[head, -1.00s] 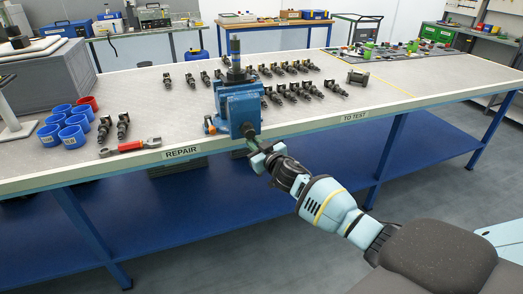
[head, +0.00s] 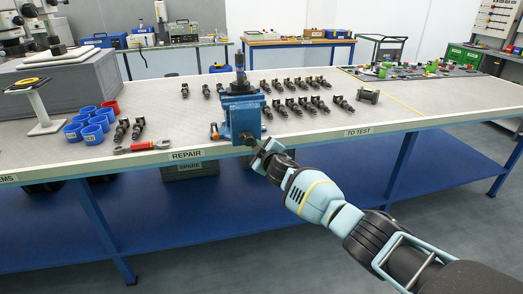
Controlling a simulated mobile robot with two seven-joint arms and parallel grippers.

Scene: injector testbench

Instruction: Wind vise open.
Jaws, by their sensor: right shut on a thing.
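The blue vise (head: 242,118) stands at the front edge of the workbench, near the REPAIR label. A dark, upright injector-like part (head: 239,68) stands in its top; the jaw gap is too small to judge. An orange-tipped piece (head: 214,131) sticks out at the vise's left side. My right gripper (head: 259,147) is at the vise's front, below the bench top level, shut on the vise handle. The fingers hide most of the handle. My left gripper is not in view.
The bench front edge (head: 330,137) runs just behind my right forearm.

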